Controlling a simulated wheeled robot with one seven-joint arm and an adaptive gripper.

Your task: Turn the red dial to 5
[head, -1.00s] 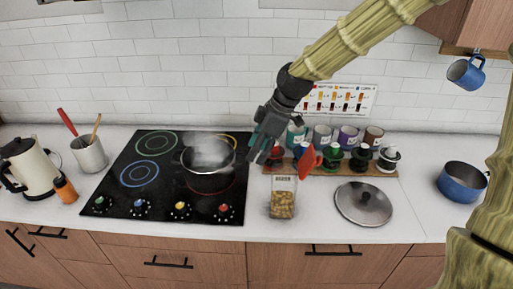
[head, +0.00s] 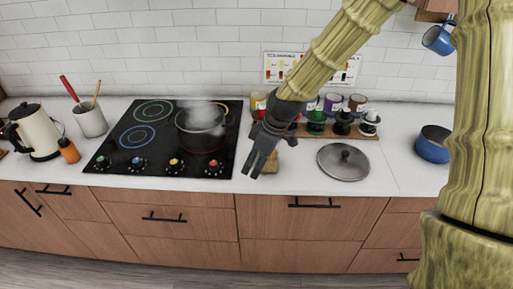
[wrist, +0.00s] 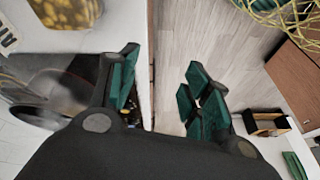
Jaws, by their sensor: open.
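The red dial (head: 212,166) is the rightmost knob in the row along the front edge of the black cooktop (head: 112,157). Its number markings are too small to read. My gripper (head: 257,166) is right of the red dial, apart from it, pointing down near the counter's front edge. It is open and empty. In the wrist view, its two green-padded fingers (wrist: 163,88) are spread apart over the counter edge and the floor. I cannot make out the red dial in the wrist view.
A steaming pot (head: 200,126) stands on the right rear of the cooktop. A lid (head: 343,162) lies to the right, with a spice rack behind. The kettle (head: 36,132) is far left.

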